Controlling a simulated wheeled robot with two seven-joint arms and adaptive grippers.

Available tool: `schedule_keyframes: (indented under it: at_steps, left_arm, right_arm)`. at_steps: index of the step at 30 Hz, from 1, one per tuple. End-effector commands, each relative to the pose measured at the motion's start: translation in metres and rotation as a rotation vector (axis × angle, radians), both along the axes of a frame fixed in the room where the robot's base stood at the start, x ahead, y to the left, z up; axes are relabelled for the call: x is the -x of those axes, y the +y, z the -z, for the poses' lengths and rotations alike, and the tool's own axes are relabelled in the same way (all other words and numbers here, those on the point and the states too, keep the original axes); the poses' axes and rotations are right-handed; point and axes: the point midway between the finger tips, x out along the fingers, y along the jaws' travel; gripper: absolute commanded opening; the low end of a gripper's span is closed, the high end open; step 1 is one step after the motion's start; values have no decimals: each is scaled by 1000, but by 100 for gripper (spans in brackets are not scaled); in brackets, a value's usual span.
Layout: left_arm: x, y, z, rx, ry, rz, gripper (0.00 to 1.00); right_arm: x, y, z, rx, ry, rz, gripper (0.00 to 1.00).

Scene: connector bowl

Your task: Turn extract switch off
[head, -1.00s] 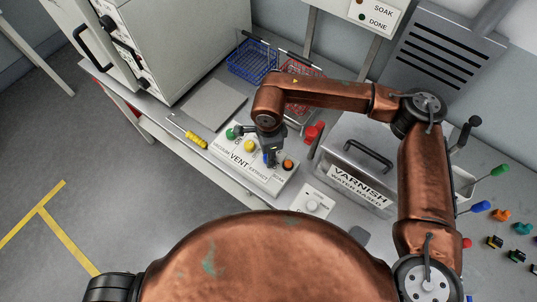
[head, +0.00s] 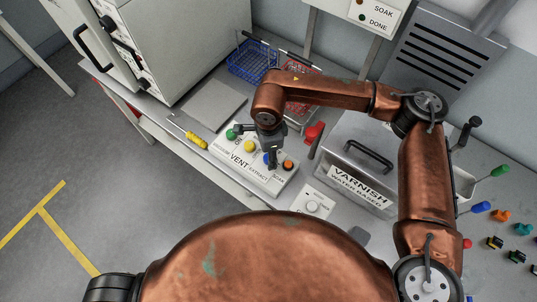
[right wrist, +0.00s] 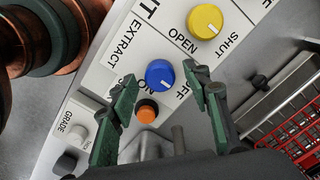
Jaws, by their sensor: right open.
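The extract switch is a blue round knob (right wrist: 160,73) with a white mark, on a pale control panel (head: 236,172) lettered VENT and EXTRACT. In the right wrist view the words ON and OFF flank it, and its mark points to the lower right, toward the OFF side. My right gripper (right wrist: 160,76) is open, with its green fingertips on either side of the knob and gaps visible. My left gripper is not in view.
A yellow knob (right wrist: 204,21) and an orange button (right wrist: 147,111) sit close to the blue knob. A green knob (head: 231,134) is on the panel's far left. A varnish tank (head: 350,165), a red basket (head: 300,95) and a blue basket (head: 252,62) stand nearby.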

Motion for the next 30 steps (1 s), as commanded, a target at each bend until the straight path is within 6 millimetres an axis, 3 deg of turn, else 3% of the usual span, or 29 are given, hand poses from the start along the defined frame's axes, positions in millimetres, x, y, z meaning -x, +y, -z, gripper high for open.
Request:
schedule_keyframes:
  at_steps: [15, 21, 30]
  left_arm:
    - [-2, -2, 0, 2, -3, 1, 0]
    - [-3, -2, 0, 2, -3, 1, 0]
    - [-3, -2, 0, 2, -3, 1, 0]
  right_arm:
    - [-1, 0, -97, -1, -5, 0, 44]
    - [-1, 0, -110, -1, -2, 0, 44]
    - [-1, 0, -111, -1, -2, 0, 44]
